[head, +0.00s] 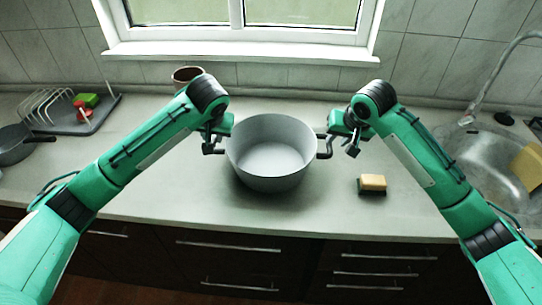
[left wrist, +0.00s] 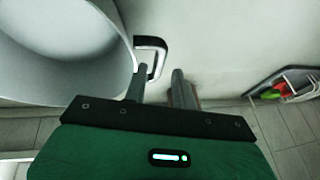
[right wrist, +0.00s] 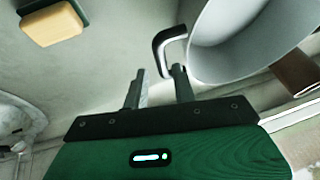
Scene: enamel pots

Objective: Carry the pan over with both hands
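The pan (head: 268,172) is a grey, empty, round pot with two dark side handles, upright on the worktop in front of the window. My left gripper (head: 214,138) is open at its left handle. In the left wrist view the left handle (left wrist: 161,46) loops just beyond my left fingertips (left wrist: 158,72), one finger overlapping it. My right gripper (head: 345,138) is open at the right handle (head: 325,147). In the right wrist view the handle (right wrist: 160,42) bends down toward the gap between my fingertips (right wrist: 158,70). Contact cannot be told.
A yellow-and-green sponge (head: 372,183) lies right of the pan. A brown pot (head: 186,75) stands behind my left arm. A dish rack (head: 45,106) on a dark tray and another pan (head: 14,147) are at the left. The sink (head: 488,165) is at the right.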

